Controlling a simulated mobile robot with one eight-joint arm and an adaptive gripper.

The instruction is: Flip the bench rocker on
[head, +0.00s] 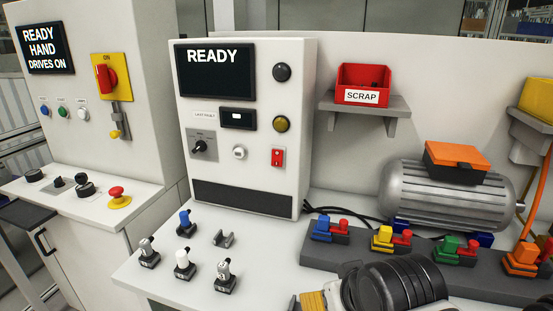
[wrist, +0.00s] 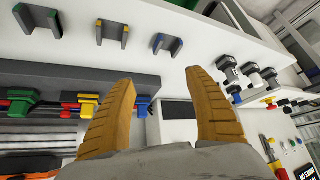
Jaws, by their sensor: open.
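The bench rocker (head: 277,157) is a small red switch with a pale mark, low on the right side of the bench panel's front face (head: 293,110) in the head view. Which way it is tipped is too small to tell. The panel's screen (head: 215,70) reads READY. My gripper (wrist: 162,82) is open and empty in the wrist view, its two yellow-brown fingers apart. In the head view, part of a yellow finger shows at the bottom edge, in front of the bench and well away from the rocker. The rocker cannot be made out in the wrist view.
Several small plug-like parts (head: 184,263) stand on the bench before the panel. A dark rack (head: 330,258) with coloured connectors and a grey motor (head: 440,198) are to the right. A red SCRAP bin (head: 362,83) sits on a wall shelf. A control cabinet (head: 115,25) stands at left.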

